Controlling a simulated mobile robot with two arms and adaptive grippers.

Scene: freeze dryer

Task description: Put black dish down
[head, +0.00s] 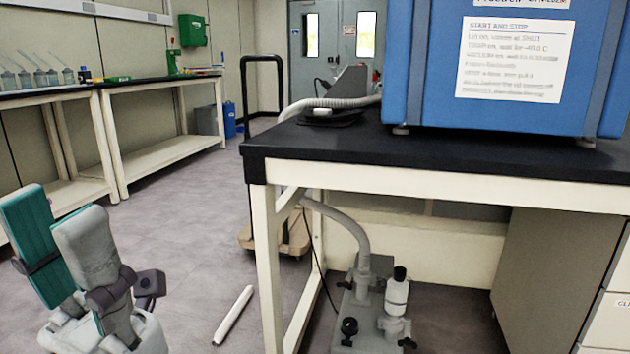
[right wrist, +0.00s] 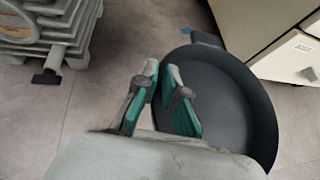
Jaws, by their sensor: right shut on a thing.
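The black dish (right wrist: 236,95), round and dark with a raised rim, fills the right of the right wrist view. My right gripper (right wrist: 161,72) is shut on the dish's left rim, one finger on each side of it. The dish is held above the grey floor; part of it is hidden behind the finger and my wrist. In the head view my left gripper (head: 48,205) is at the lower left, above the floor, with a gap between its teal-padded fingers and nothing in it. My right gripper and the held dish are not in the head view.
A black-topped bench (head: 420,160) carries a blue machine (head: 440,60) and a flat black object (head: 335,118) near a hose. Below stands a grey pump (head: 365,310). A white rod (head: 232,315) lies on the floor. A pale cabinet (right wrist: 285,50) is beyond the dish.

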